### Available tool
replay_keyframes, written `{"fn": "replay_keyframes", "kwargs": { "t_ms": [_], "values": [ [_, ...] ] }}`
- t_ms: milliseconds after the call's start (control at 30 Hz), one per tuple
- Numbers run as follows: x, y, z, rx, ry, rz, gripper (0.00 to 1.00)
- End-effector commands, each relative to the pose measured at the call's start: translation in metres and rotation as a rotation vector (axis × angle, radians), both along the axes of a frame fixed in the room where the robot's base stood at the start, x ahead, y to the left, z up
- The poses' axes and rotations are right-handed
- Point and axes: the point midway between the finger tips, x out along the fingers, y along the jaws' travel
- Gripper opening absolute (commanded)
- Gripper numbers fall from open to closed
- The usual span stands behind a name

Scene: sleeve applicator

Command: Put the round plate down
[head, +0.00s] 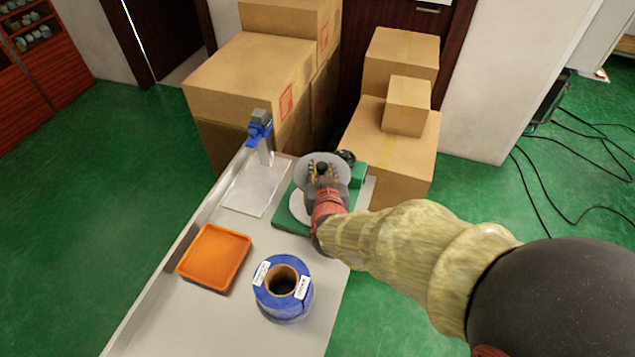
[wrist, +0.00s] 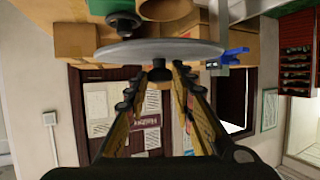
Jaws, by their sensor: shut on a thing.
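The round plate (head: 305,165) is a flat grey disc with a small black knob. In the wrist view the plate (wrist: 190,49) shows nearly edge-on, with its knob between my fingertips. My gripper (head: 322,172) is shut on that knob (wrist: 158,73) and holds the plate above the green applicator (head: 288,217). A pale round surface (head: 298,207) shows on the applicator, partly hidden by my gripper and the plate. The exact gap between plate and applicator cannot be told.
An orange tray (head: 214,258) and a blue roll (head: 283,291) stand on the grey table (head: 180,318) in front of the applicator. A blue clamp on a post (head: 260,130) stands at the far left edge. Cardboard boxes (head: 240,80) are stacked behind the table.

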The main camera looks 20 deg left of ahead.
Motion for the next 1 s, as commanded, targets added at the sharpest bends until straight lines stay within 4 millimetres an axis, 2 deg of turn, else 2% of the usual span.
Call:
{"fn": "replay_keyframes", "kwargs": {
  "t_ms": [33,133,367,600,1000],
  "values": [
    [0.005,0.005,-0.011,0.0,-0.001,0.0,0.0],
    [0.011,0.013,-0.02,0.001,-0.002,0.0,0.0],
    [0.017,0.02,-0.03,0.001,-0.003,0.0,0.0],
    [0.02,0.023,-0.062,0.001,-0.002,0.0,0.0],
    [0.02,0.023,-0.067,0.002,-0.003,0.001,0.0]
  ]
}}
